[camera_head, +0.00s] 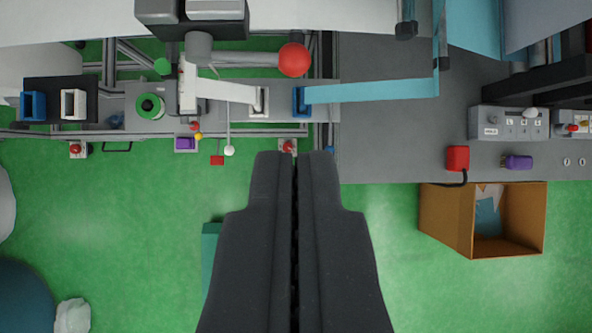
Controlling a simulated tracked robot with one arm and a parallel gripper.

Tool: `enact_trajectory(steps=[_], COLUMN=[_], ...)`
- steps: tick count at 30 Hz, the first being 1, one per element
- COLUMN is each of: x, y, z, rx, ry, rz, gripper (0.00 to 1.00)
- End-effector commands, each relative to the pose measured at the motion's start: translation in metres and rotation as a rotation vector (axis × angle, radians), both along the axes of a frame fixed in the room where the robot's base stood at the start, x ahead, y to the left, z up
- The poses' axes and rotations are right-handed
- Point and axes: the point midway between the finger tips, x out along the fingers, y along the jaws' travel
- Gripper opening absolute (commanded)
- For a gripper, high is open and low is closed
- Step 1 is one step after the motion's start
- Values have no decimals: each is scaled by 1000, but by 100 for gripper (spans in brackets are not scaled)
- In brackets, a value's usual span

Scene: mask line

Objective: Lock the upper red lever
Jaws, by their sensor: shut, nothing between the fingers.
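My gripper (296,158) shows from the bottom middle of the view, pointing up the picture. Its two dark fingers lie together, with only a thin gap line, and hold nothing. A red ball knob (294,60) sits ahead of the fingertips, in line with them and apart from them. It appears to be the end of a grey rod (245,58) running left to a machine block, so it looks like the red lever. Whether it is locked I cannot tell. A small red button (288,147) shows just above the fingertips; contact with it is not visible.
A light blue strip (370,91) and a white strip (228,90) cross the machine frame. A green roll (150,106) is at left. A red box (458,158) sits on the grey table (390,140). An open cardboard box (446,222) stands at right.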

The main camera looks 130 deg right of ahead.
Motion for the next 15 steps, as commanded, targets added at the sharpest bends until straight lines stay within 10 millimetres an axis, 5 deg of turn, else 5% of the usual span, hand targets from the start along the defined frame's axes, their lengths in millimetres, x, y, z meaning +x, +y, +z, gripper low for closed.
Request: enact_trajectory(steps=[15], x=[35], y=[-1], z=[-54], rx=[1], ry=[4], rz=[0], gripper=[0])
